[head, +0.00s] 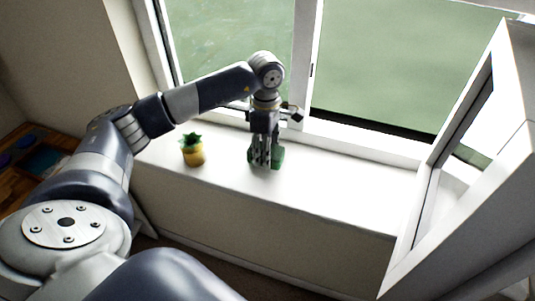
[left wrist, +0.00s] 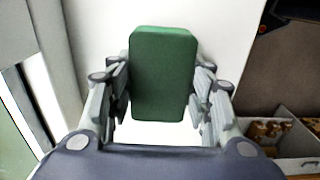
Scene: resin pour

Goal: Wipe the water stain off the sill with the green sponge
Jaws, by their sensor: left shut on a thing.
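The green sponge (left wrist: 163,75) is between the fingers of my left gripper (left wrist: 165,95) in the left wrist view. My left gripper is shut on it, one finger on each long side. In the head view my left gripper (head: 262,160) points down over the white sill (head: 335,192), and the green sponge (head: 279,158) shows around its fingertips, at or just above the sill surface. I cannot tell whether the sponge touches the sill. No water stain can be made out on the sill. My right gripper is not in view.
An open window sash (head: 465,170) swings in over the sill's right end. The sill between gripper and sash is clear. A box with brown items (left wrist: 270,132) shows in the left wrist view.

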